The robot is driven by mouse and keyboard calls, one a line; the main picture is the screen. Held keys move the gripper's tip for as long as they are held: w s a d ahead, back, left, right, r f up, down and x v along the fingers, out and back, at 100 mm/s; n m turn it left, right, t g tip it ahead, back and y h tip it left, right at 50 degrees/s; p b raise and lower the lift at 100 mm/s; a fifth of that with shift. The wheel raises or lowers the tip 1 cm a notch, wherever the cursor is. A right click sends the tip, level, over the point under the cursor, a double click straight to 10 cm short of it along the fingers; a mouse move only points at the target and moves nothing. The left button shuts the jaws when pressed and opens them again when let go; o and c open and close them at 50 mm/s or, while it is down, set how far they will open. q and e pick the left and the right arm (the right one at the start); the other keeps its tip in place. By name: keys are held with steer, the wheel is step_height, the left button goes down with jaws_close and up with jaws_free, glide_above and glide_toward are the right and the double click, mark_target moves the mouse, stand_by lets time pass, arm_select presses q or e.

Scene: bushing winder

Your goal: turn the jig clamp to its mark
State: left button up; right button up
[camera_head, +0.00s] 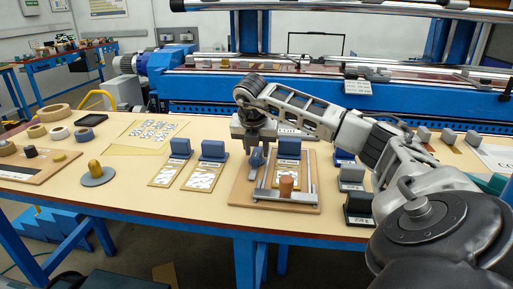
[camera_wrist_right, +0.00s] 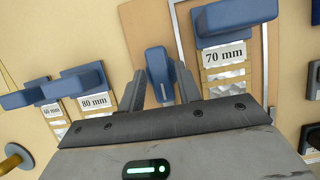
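The jig clamp is a blue handle (camera_head: 256,158) on the left side of a wooden jig board (camera_head: 241,190). My right gripper (camera_head: 254,143) is right above it, pointing down. In the right wrist view the clamp (camera_wrist_right: 159,72) shows between the two spread fingers of the gripper (camera_wrist_right: 159,80), with one finger on each side. The fingers look open and do not clearly press on it. The clamp's mark cannot be made out. A blue block (camera_wrist_right: 236,15) labelled 70 mm stands on the jig, right of the clamp. My left gripper is not in view.
Blue blocks on 60 mm (camera_wrist_right: 28,95) and 80 mm (camera_wrist_right: 85,80) cards stand to the left. Dark and grey blocks (camera_head: 359,203) are right of the jig. The table front left of the jig is free.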

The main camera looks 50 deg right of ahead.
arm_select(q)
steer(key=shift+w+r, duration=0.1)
arm_select(e)
steer(key=shift+o, duration=0.6)
steer(key=v, duration=1)
step_height(320, 180, up, 5)
steer(key=p, duration=0.2)
glide_above(254, 167)
steer(key=s+a, duration=0.1)
steer(key=a, duration=0.1)
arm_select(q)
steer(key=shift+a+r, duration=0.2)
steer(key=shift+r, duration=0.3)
arm_select(e)
steer(key=shift+s+r, duration=0.15)
steer(key=shift+r, duration=0.1)
steer(key=shift+a, duration=0.1)
